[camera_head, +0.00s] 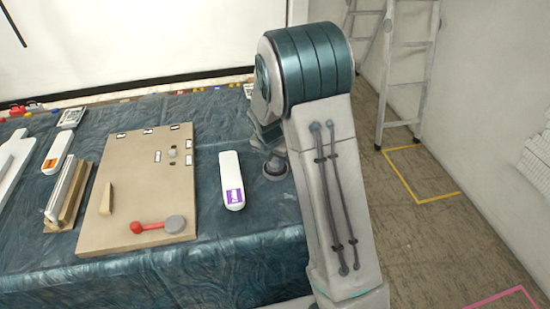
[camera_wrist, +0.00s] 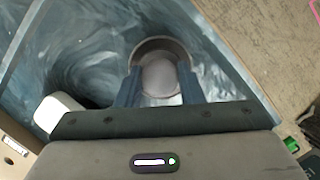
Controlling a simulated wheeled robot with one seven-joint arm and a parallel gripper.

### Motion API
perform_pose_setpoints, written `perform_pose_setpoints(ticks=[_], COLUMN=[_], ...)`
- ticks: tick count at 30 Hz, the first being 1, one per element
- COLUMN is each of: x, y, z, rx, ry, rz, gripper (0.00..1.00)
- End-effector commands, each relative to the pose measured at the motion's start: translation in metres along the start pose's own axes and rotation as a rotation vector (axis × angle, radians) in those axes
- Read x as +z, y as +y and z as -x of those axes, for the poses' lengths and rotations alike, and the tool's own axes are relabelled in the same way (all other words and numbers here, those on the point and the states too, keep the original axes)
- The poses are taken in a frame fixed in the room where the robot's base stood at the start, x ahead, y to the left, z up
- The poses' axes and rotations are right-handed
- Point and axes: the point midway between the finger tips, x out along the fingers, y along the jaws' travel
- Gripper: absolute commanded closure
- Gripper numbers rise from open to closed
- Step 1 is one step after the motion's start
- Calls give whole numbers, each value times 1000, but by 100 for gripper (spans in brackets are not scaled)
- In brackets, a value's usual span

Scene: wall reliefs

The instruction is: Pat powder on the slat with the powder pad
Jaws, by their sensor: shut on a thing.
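My gripper (camera_wrist: 160,92) points down over the cloth-covered table, with its two fingers on either side of a round grey thing (camera_wrist: 160,72). This looks like the powder pad; it has a darker rim and a pale middle. In the head view the round dark thing (camera_head: 275,168) sits at the table's right side, below my wrist, which hides part of it. A long white rounded piece with a purple label (camera_head: 231,182) lies to its left, and its end shows in the wrist view (camera_wrist: 58,112). A narrow pale strip (camera_head: 62,188) stands beside the board; I cannot tell which piece is the slat.
A tan board (camera_head: 125,220) holds a wooden wedge (camera_head: 107,199), a red ball-ended bar (camera_head: 148,227) and small labels. A white piece with an orange label (camera_head: 57,152) lies at the left. A ladder (camera_head: 405,75) stands right of the table. Open cloth lies in front of the purple-labelled piece.

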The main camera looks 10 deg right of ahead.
Motion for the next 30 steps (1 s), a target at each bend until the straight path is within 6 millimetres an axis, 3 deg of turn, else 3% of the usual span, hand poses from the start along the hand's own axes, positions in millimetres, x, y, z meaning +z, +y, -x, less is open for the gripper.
perform_pose_setpoints(ticks=[7, 30], x=[1, 19], y=[-1, 0], z=[6, 66], rx=[-2, 0], ry=[2, 0], rz=[0, 0], gripper=[84, 84])
